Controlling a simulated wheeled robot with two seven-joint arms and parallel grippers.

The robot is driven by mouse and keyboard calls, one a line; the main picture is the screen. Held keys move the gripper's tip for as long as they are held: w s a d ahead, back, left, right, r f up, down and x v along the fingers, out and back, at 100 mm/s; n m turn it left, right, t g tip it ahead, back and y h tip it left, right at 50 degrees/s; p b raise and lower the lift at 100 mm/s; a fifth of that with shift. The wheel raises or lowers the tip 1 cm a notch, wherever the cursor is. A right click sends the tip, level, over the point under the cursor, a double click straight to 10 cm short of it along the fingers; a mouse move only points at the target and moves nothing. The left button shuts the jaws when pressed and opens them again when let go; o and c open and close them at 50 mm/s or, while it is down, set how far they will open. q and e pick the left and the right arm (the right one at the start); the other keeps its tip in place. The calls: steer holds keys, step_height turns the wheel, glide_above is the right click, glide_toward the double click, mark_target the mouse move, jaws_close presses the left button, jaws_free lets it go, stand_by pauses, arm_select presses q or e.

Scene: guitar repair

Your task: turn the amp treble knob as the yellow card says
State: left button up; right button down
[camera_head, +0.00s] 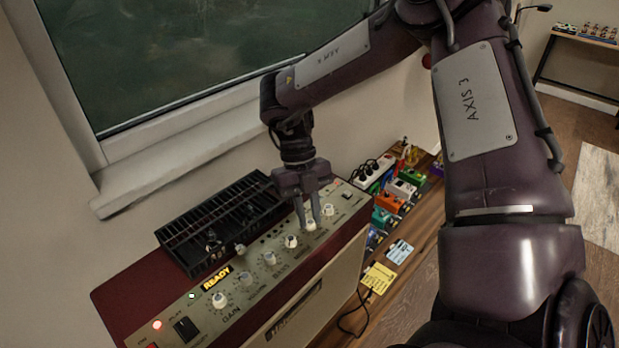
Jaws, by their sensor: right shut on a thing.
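The amp (160,300) has a pale control panel with a row of several white knobs and a lit READY display (216,281). My right gripper (309,217) points down at the panel and is shut on a white knob (311,226), toward the right end of the row. The label beside that knob is too small to read, and its pointer is hidden by the fingers. The BASS knob (269,258) and GAIN knob (219,299) stand free to its left. The yellow card (379,277) lies on the wooden surface right of the amp; its writing is unreadable. My left gripper is out of view.
A black slatted unit (222,222) sits on the amp's top behind the knobs. A window (190,60) is behind.

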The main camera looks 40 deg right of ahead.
steer(key=shift+a+n+h+p, duration=0.1)
steer(key=shift+n+h+p, duration=0.2)
steer(key=shift+n+p, duration=0.45)
steer(key=c, duration=1.3)
jaws_free()
steer(key=v, duration=0.7)
steer(key=shift+w+r, duration=0.2)
steer(key=shift+r, duration=0.15)
